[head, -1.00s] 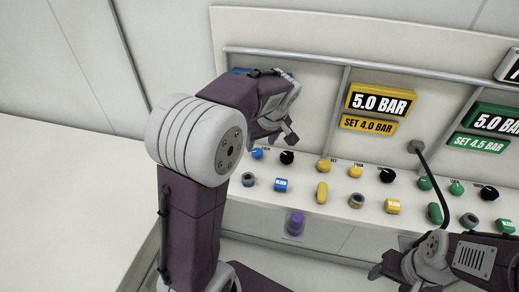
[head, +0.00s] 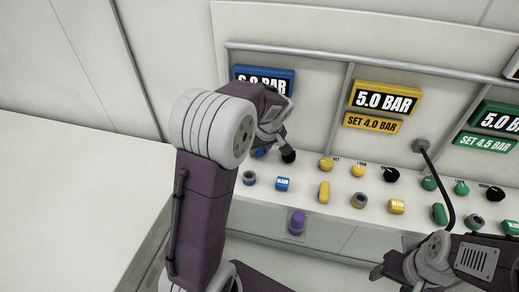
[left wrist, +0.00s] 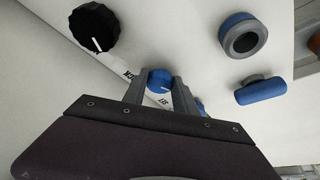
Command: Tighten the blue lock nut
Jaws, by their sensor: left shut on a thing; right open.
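The blue lock nut (left wrist: 160,80) is a small round blue knob with a white mark, on the panel's sloping ledge. In the left wrist view it sits between the two fingers of my left gripper (left wrist: 157,88), which is shut on it. In the head view the nut (head: 259,152) shows partly below my left gripper (head: 268,146); the arm covers much around it. Another blue knob (left wrist: 199,105) is partly hidden behind a finger. My right gripper (head: 385,274) is at the lower right, open and clear of the panel.
A black knob (head: 289,156) stands close to the right of the nut. Yellow (head: 326,163) and green (head: 429,183) controls continue rightwards. The blue display (head: 285,77) is partly covered.

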